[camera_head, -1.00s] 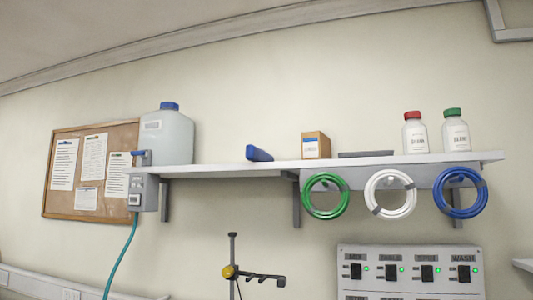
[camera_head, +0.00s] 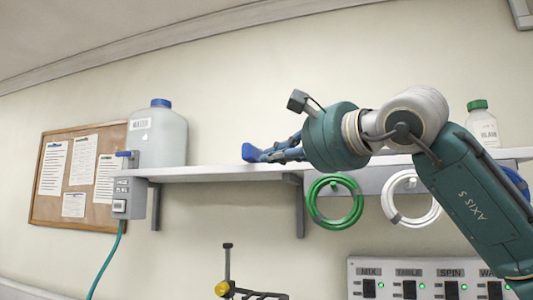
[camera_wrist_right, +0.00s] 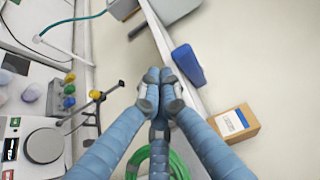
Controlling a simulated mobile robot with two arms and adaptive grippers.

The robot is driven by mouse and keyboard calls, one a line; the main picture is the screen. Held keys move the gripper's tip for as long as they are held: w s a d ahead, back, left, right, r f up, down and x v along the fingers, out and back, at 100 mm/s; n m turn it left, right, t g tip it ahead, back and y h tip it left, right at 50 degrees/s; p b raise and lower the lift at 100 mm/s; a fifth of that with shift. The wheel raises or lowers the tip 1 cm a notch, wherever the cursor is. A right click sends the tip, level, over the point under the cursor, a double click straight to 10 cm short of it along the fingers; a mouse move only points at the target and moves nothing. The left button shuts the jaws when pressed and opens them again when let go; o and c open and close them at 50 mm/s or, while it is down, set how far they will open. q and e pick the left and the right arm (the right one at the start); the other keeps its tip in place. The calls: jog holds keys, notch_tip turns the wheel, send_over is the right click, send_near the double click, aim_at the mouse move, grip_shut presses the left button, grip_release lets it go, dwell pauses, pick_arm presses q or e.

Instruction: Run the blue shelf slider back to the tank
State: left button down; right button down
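The blue slider (camera_head: 250,153) sits on the white shelf (camera_head: 215,172), right of the tank (camera_head: 160,135), a translucent tank with a blue cap. A clear stretch of shelf lies between slider and tank. In the right wrist view the slider (camera_wrist_right: 187,65) stands beside my right gripper's tips (camera_wrist_right: 159,74). The right gripper (camera_head: 277,153) reaches in from the right at shelf height. Contact with the slider cannot be told. My left gripper is not in view.
A cardboard box (camera_wrist_right: 236,125) stands on the shelf close to the right gripper. Green (camera_head: 335,202) and white (camera_head: 404,205) hose coils hang below the shelf. A grey switch box (camera_head: 130,193) is at the shelf's left end. A green-capped bottle (camera_head: 482,128) stands far right.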

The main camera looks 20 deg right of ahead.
jog(key=s+d+r+m+t+h, duration=0.1)
jog(key=d+r+h, duration=0.2)
jog(key=d, duration=0.3)
jog(key=p, duration=0.4)
send_near(256, 153)
jog(key=w+d, duration=0.2)
jog(key=w+a+p, duration=0.1)
jog(key=w+a, duration=0.1)
jog(key=a, duration=0.1)
jog(key=shift+w+f, duration=0.1)
jog(key=shift+w, duration=0.25)
